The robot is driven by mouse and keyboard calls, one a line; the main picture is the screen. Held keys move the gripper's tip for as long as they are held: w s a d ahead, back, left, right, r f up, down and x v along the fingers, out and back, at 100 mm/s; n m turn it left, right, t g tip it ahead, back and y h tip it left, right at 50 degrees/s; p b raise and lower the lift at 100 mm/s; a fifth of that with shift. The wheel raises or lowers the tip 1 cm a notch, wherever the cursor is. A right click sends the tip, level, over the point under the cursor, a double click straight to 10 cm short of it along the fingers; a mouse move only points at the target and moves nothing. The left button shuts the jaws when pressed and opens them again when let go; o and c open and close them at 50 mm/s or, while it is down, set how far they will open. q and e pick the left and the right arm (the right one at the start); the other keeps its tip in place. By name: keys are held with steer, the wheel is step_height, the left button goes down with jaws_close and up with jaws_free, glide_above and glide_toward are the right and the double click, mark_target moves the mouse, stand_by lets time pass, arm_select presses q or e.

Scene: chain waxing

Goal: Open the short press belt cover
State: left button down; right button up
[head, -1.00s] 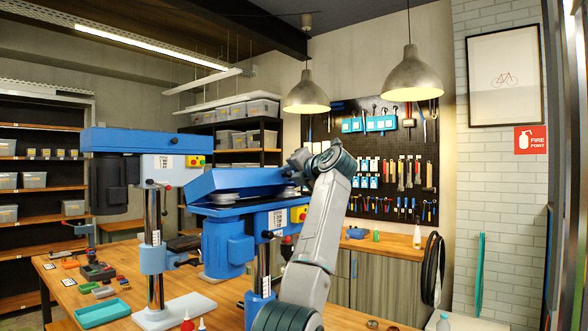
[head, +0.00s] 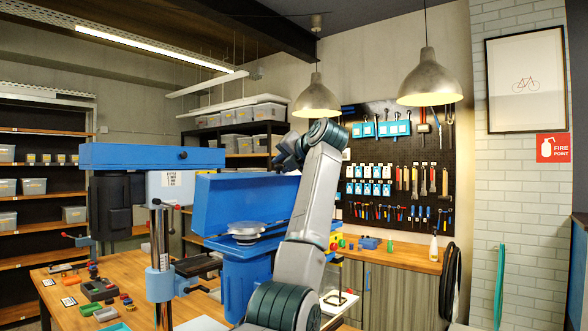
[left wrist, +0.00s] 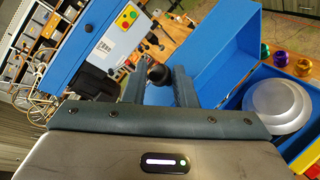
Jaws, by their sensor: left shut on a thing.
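The short press belt cover (head: 240,203) is a blue box lid in the head view. It is tilted up steeply, with silver stepped pulleys (head: 247,230) exposed at its foot. In the left wrist view the cover (left wrist: 232,45) stands raised beside the open blue housing, where the pale pulleys (left wrist: 280,105) show. My left gripper (head: 289,152) is at the cover's upper right edge, its fingertips partly hidden. In the left wrist view its two fingers are shut on a dark round knob (left wrist: 158,73) beside the cover. My right gripper is not in view.
The tall press (head: 125,158) stands at left, its blue cover level; its button panel (left wrist: 127,17) shows in the wrist view. The wooden bench (head: 135,262) holds small parts and a teal tray. Coloured rings (left wrist: 281,58) lie beyond the housing in the wrist view.

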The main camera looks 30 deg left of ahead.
mark_target(274, 173)
arm_select(q)
steer(key=shift+a+r+p, duration=0.2)
steer(key=shift+a+r, duration=0.05)
steer(key=shift+a, duration=0.25)
steer(key=shift+a+r+p, duration=0.2)
steer(key=shift+a+r, duration=0.05)
steer(key=shift+a, duration=0.2)
steer(key=shift+a+h+p, duration=0.3)
steer(key=shift+a+h, duration=0.2)
steer(key=shift+a, duration=0.1)
steer(key=shift+w+a+f, duration=0.1)
steer(key=shift+a, duration=0.15)
steer(key=c, duration=1.2)
jaws_free()
steer(key=shift+c, duration=0.2)
steer(key=shift+d, duration=0.25)
steer(key=shift+s+d+b, duration=0.25)
steer(key=shift+d+b, duration=0.1)
steer(key=shift+d, duration=0.05)
steer(key=b+v, duration=0.3)
steer(key=v, duration=0.7)
steer(key=shift+a+r, duration=0.15)
steer(key=shift+r, duration=0.25)
steer(key=shift+c, duration=0.4)
